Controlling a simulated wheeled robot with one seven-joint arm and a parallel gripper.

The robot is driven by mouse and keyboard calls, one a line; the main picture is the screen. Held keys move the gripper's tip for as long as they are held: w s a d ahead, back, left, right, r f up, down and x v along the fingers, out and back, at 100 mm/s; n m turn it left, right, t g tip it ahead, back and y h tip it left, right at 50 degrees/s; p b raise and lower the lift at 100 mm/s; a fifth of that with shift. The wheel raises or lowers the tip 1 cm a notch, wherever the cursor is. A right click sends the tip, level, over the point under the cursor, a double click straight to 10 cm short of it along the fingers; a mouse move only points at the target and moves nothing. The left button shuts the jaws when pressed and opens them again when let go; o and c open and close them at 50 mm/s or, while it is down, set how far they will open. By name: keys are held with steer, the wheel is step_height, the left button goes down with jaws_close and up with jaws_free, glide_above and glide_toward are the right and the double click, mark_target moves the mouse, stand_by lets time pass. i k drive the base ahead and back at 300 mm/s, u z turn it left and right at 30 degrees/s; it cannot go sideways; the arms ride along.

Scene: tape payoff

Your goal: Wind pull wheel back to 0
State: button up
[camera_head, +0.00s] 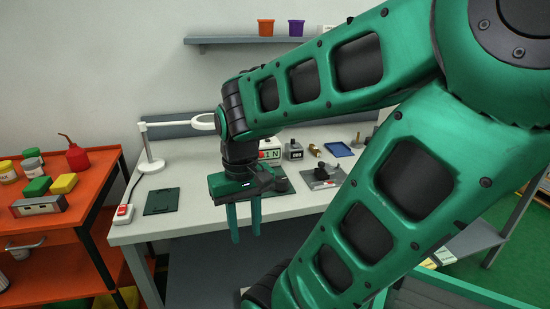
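My gripper (244,236) hangs above the front edge of the light workbench (190,225), its two green fingers pointing down with a gap between them. It is open and nothing shows between the fingers. Behind it, partly hidden by my wrist, a white unit with red and green marks (270,154) stands on the bench. To its right a grey plate carries a dark knob-like part (322,173). I cannot tell which part is the pull wheel, and no 0 mark can be read.
A magnifier lamp (150,150), a dark green mat (162,201) and a red-switched box (123,213) are on the bench's left. A small grey box (293,150) and blue tray (339,149) are at the back. An orange cart (62,236) stands left.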

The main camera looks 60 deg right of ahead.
mark_target(282, 184)
steer(key=k, duration=1.2)
steer(key=z, duration=1.05)
steer(key=i, duration=1)
steer(key=u, duration=0.1)
